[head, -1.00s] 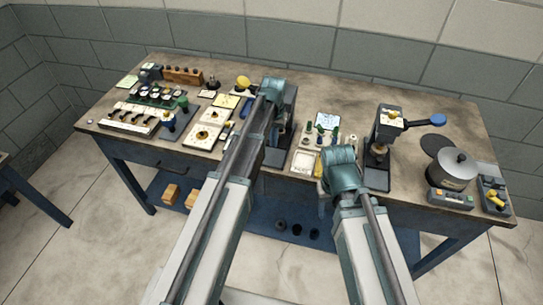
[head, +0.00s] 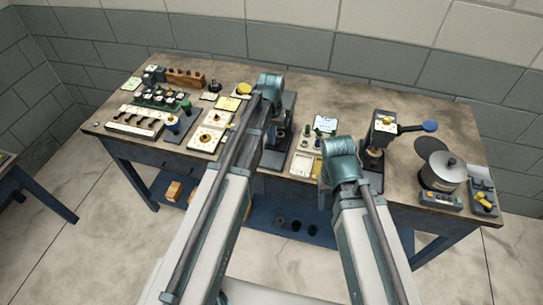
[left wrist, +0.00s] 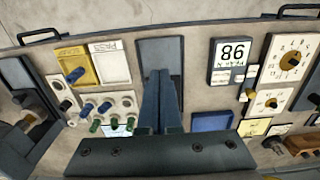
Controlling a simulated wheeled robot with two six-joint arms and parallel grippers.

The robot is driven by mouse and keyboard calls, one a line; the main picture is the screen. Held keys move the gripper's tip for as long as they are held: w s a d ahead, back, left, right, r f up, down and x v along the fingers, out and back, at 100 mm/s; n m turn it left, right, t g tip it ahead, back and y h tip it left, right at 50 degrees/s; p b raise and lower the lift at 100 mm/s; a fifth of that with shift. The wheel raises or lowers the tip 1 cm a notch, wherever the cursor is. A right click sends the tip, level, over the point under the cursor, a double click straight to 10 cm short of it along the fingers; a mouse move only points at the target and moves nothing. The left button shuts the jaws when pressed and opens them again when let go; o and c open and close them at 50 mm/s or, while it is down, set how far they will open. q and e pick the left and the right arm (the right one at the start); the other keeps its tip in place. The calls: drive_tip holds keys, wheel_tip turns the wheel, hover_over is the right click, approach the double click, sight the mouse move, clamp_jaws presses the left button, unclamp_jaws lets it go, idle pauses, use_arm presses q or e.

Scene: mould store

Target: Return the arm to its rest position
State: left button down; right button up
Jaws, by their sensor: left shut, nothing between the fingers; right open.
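My left arm reaches up the middle of the head view over the bench (head: 330,90), and its teal joint (head: 269,85) overlaps the dark press-like stand (head: 283,118). My left gripper (left wrist: 160,75) shows in the left wrist view, with its two blue-grey fingers together and nothing between them. The fingers point at a dark grey plate (left wrist: 160,47) on the bench; I cannot tell whether they touch it. My right arm ends in a teal joint (head: 341,160) at the bench's front edge. The right gripper is hidden behind that joint.
Wooden blocks (head: 174,190) sit on the lower shelf.

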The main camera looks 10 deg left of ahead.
use_arm(q)
drive_tip(key=shift+s+r, duration=0.1)
drive_tip(key=shift+s, duration=0.05)
drive_tip(key=s+d+f+m+b, duration=0.1)
drive_tip(key=s+d, duration=0.2)
drive_tip(key=s, duration=0.3)
drive_tip(key=s+d+f+m+b, duration=0.1)
drive_tip(key=s+d+b, duration=0.1)
drive_tip(key=s+d, duration=0.2)
drive_tip(key=s+d+f+m+y+b, duration=0.1)
drive_tip(key=s+d+f, duration=0.1)
drive_tip(key=s, duration=0.8)
drive_tip(key=shift+d, duration=0.65)
drive_tip(key=shift+f, duration=0.1)
idle(0.8)
